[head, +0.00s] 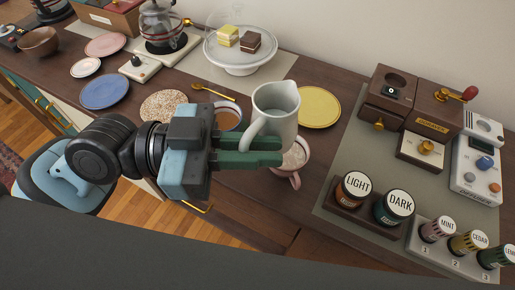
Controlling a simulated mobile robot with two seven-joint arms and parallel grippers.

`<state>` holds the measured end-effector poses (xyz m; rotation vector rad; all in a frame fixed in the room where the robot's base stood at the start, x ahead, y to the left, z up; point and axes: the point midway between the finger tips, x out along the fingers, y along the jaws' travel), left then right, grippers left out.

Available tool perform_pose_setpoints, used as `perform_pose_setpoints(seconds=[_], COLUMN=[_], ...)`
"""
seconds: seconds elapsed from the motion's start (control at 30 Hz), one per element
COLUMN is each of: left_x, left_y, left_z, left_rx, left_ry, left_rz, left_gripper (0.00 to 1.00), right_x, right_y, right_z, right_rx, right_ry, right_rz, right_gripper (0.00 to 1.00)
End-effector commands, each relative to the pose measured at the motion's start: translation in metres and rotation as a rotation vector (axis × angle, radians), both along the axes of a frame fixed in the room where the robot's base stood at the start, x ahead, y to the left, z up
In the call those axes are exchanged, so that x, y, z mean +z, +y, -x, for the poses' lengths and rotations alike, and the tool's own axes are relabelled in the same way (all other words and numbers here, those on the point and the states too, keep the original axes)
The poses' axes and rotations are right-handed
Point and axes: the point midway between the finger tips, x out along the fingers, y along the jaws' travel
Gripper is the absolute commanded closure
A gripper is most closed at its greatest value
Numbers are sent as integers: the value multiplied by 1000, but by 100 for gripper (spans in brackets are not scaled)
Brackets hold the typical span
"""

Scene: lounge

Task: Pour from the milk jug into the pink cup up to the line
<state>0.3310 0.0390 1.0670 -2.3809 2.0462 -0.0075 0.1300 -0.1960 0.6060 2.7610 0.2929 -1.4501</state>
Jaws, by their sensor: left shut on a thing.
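The milk jug (279,109) is pale grey-white with a handle on its left side. My left gripper (264,150) has green fingers and is shut on the milk jug at its handle side. The jug looks close to upright. The pink cup (296,177) is just below and to the right of the jug's base, partly hidden by the jug and the fingers. Something light-coloured shows inside the cup, but I cannot make out its level or a line. My right gripper is not in view.
A cup with brown liquid (229,115) stands behind my gripper. A yellow plate (319,107) lies right of the jug. Jars marked LIGHT (354,189) and DARK (394,207) stand to the right. A cake stand (241,54) and a glass kettle (163,28) are at the back.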

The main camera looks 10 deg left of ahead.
Motion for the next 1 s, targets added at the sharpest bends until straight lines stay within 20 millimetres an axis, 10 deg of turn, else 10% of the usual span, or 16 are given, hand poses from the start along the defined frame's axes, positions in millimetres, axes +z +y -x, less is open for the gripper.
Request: perform_pose_setpoints(seconds=[1.0], left_x=[-14], left_y=[0], left_z=[6], left_rx=[-34], left_ry=[13], left_rz=[-4], left_gripper=[100], right_x=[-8], right_y=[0], right_z=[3], right_rx=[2], right_ry=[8], right_rz=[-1], right_gripper=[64])
